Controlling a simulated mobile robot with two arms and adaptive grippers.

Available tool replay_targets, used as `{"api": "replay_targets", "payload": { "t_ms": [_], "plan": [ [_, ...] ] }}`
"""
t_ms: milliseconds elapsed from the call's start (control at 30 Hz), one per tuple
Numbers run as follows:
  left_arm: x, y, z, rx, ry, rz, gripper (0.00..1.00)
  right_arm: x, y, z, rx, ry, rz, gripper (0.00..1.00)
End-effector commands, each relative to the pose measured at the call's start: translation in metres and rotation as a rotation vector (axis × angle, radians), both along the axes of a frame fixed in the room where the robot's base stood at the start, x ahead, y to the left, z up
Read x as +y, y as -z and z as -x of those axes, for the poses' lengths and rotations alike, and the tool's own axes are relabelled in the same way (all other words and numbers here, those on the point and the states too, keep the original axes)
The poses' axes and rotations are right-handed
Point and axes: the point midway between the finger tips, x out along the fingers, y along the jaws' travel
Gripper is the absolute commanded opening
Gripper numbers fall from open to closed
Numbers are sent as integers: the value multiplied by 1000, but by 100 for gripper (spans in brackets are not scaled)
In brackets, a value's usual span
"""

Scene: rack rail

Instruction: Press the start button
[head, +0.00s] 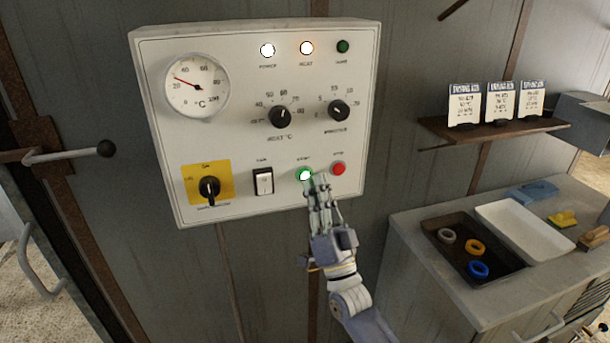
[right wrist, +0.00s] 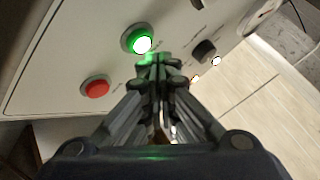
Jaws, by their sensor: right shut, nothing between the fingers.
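The green start button (head: 305,174) is lit, low on the white control panel (head: 240,125). It also shows in the right wrist view (right wrist: 139,40), glowing bright just beyond the fingertips. My right gripper (head: 318,184) is shut and empty, its tips just right of and below the start button in the head view. In the right wrist view my right gripper (right wrist: 155,68) has a green glow on its tips. I cannot tell whether the tips touch the button. My left gripper is not in view.
A red stop button (head: 338,168) sits just right of the start button. A white rocker switch (head: 263,181) and a yellow-backed rotary switch (head: 208,187) are to the left. The power (head: 267,50) and middle (head: 306,48) lamps are lit. A counter with trays (head: 535,229) stands at right.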

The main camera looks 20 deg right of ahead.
Motion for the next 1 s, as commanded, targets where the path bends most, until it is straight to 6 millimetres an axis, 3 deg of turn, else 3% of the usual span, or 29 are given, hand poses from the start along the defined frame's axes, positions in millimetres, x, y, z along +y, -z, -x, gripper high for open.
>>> {"api": "replay_targets", "payload": {
  "t_ms": [433, 1000],
  "plan": [
    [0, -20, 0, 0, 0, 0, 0, -2, -1, 42, 1, 0, 2, 0],
    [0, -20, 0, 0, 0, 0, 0, -2, 0, 46, 0, 1, 1, 0]
  ]
}}
